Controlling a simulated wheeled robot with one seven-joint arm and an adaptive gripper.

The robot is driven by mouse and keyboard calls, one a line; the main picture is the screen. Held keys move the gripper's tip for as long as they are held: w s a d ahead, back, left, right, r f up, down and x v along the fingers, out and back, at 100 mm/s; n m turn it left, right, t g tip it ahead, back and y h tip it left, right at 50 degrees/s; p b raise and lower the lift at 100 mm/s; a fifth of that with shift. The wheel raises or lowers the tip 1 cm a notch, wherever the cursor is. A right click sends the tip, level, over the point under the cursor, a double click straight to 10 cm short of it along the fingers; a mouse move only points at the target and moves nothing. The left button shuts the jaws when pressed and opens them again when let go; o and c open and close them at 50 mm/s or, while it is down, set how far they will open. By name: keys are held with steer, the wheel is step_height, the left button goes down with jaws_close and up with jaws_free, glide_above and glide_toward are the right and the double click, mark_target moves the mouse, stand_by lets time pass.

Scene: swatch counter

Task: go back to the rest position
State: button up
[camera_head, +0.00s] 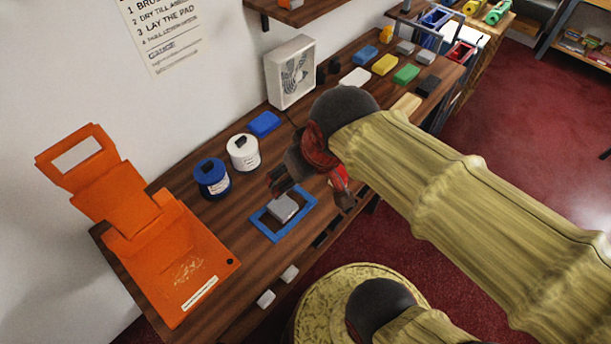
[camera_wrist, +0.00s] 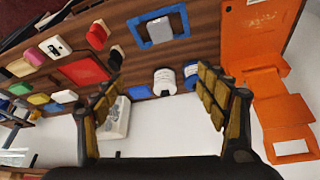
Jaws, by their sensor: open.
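My gripper (camera_head: 308,188) hangs over the front part of the wooden counter (camera_head: 206,250), just beyond a blue frame and to its right in the head view. Its fingers are spread with nothing between them, as the wrist view (camera_wrist: 160,72) also shows. A grey block (camera_head: 283,208) sits inside the blue frame (camera_head: 268,231) on the counter, apart from the fingers. The frame also shows at the top of the wrist view (camera_wrist: 137,34). My arm hides part of the counter behind the gripper.
An orange hinged case (camera_head: 175,265) lies open at left. A blue tub (camera_head: 212,181), a white tub (camera_head: 243,155) and a white fan box (camera_head: 291,72) stand along the wall. Several coloured pads lie at the far end.

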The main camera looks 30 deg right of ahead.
steer(key=shift+s+r+t, duration=0.2)
steer(key=shift+s+r, duration=0.15)
steer(key=shift+s, duration=0.25)
steer(key=shift+s+r+t, duration=0.2)
steer(key=shift+s+r, duration=0.15)
steer(key=shift+s, duration=0.25)
stand_by(0.5)
